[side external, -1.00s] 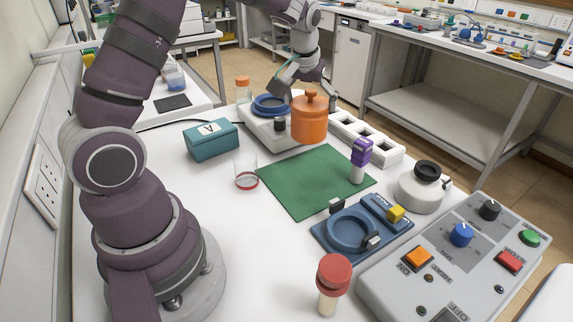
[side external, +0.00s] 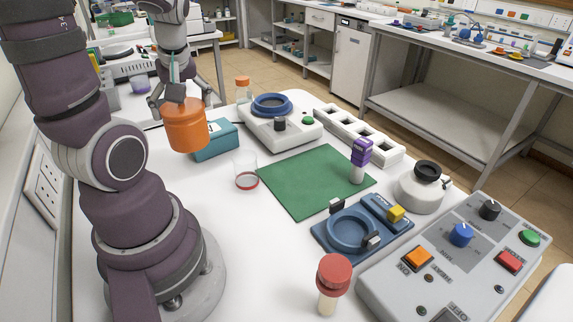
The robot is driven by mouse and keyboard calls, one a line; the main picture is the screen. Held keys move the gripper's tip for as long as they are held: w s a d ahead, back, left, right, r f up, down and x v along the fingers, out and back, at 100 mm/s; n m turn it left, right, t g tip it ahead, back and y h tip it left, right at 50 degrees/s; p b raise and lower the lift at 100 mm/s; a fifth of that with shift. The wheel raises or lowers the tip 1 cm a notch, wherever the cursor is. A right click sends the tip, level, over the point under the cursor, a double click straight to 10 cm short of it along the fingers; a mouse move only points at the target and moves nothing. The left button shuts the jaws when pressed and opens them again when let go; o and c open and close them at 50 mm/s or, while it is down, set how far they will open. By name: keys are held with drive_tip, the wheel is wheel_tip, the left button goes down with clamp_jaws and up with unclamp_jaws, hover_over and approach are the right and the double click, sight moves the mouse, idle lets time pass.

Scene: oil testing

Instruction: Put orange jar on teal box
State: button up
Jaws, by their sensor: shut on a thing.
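The orange jar (side external: 188,127) is in the side external view, held up at the upper left. The jar looks slightly tilted. The teal box (side external: 218,143) sits on the white table, just right of and partly behind the jar in the picture. The jar covers part of the box's left side and its label. I cannot tell whether the jar touches the box.
A white device with a blue ring (side external: 272,105) and an orange-capped bottle (side external: 243,88) stand behind to the right.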

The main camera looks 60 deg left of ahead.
drive_tip(key=shift+w+a+f, duration=0.8)
drive_tip(key=shift+w+a, duration=0.35)
drive_tip(key=shift+a, duration=0.75)
drive_tip(key=shift+w+a+f, duration=0.8)
drive_tip(key=shift+w+a, duration=0.3)
drive_tip(key=shift+a, duration=0.8)
drive_tip(key=shift+w+a+f, duration=0.8)
drive_tip(key=shift+w+a, duration=0.35)
drive_tip(key=shift+a, duration=0.75)
drive_tip(key=shift+f, duration=0.15)
drive_tip(key=o, duration=1.1)
drive_tip(key=shift+c, duration=0.2)
